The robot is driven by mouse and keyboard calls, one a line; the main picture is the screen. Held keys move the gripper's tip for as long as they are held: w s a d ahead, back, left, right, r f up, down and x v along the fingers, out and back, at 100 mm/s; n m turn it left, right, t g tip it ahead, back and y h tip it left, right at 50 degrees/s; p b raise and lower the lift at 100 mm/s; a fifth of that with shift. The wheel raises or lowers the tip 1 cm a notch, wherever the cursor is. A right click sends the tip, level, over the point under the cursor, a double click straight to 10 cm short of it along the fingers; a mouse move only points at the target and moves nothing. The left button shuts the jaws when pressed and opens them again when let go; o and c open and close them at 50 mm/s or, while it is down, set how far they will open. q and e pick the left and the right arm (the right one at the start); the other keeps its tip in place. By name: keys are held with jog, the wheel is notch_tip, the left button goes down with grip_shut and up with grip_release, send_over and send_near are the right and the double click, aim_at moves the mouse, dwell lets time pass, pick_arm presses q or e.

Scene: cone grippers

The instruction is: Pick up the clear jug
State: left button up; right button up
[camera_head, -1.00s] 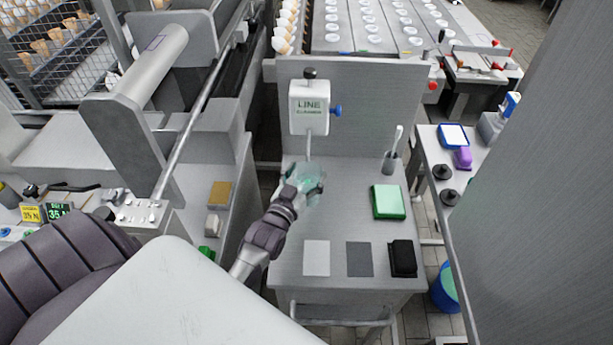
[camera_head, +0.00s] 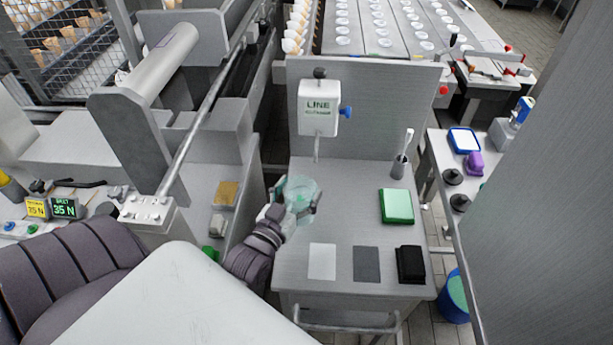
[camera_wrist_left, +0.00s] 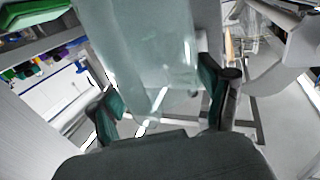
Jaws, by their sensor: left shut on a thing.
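The clear jug (camera_head: 301,188) is see-through with a pale green tint. In the head view it is in my left gripper (camera_head: 291,205), over the left part of the steel worktable (camera_head: 350,195). In the left wrist view the jug (camera_wrist_left: 150,50) fills the middle between the two green-padded fingers of my left gripper (camera_wrist_left: 165,105), which is shut on it. The head view does not clearly show a gap between the jug and the table. My right gripper is not in view.
A white LINE cleaner dispenser (camera_head: 319,108) is on the back panel, its spout above the jug. A green sponge pad (camera_head: 397,206), a brush in a holder (camera_head: 400,165), flat white and grey squares and a black pad (camera_head: 410,264) are on the table. A conveyor machine stands left.

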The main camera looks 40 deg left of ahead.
pick_arm(q)
jog(key=s, duration=0.2)
jog(key=s+d+b, duration=0.1)
jog(key=s, duration=0.5)
jog(key=shift+s+d+b, duration=0.15)
jog(key=shift+s+b, duration=0.05)
jog(key=shift+b, duration=0.1)
jog(key=shift+s+d, duration=0.1)
jog(key=shift+s, duration=0.6)
dwell(0.6)
